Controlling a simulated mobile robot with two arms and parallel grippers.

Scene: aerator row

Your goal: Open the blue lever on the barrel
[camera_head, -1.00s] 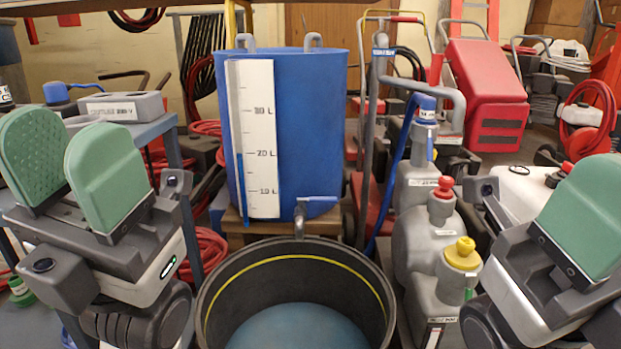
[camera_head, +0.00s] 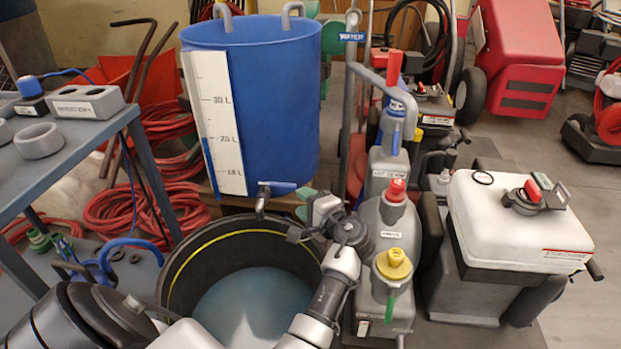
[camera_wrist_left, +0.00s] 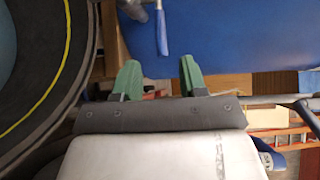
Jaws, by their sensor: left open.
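The blue barrel (camera_head: 262,100) stands above a black tub, with a white litre scale on its front. Its blue lever (camera_head: 280,187) sits on the grey tap (camera_head: 262,202) low on the barrel and points sideways to the right. My left gripper (camera_head: 305,203) is just right of the lever, partly hidden by its own wrist; only bits of its green fingers show there. In the left wrist view its two green fingers (camera_wrist_left: 158,74) are apart and empty. The lever (camera_wrist_left: 162,33) shows beyond the fingertips, apart from them, against the barrel (camera_wrist_left: 230,35). My right gripper is out of view.
The black tub (camera_head: 172,262) with a yellow line holds water below the tap. Grey canisters with red and yellow caps (camera_head: 393,262) stand close to my left forearm. A white-topped tank (camera_head: 500,225) is farther right. A grey bench (camera_head: 75,145) is at left.

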